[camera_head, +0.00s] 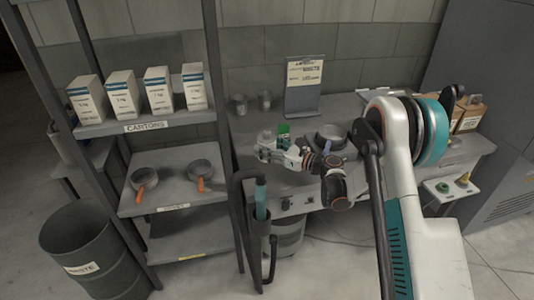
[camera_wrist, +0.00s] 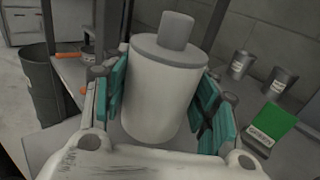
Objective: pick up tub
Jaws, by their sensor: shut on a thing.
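The tub (camera_wrist: 163,95) is a pale cylinder with a grey lid and a round grey knob on top. It stands between the teal finger pads of my gripper (camera_wrist: 165,90) in the wrist view, with a pad against each side. In the head view my gripper (camera_head: 268,150) is over the grey workbench, and the tub (camera_head: 266,137) is small and partly hidden by the fingers. My gripper is shut on the tub. The tub looks about upright; I cannot tell whether its base touches the bench.
A green-labelled item (camera_head: 283,129) is close right of the tub. Two grey cups (camera_wrist: 240,65) stand behind. A dark pan (camera_head: 330,136), a sign stand (camera_head: 303,84) and brown boxes (camera_head: 468,114) are on the bench. A shelf rack (camera_head: 215,90) with cartons is left.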

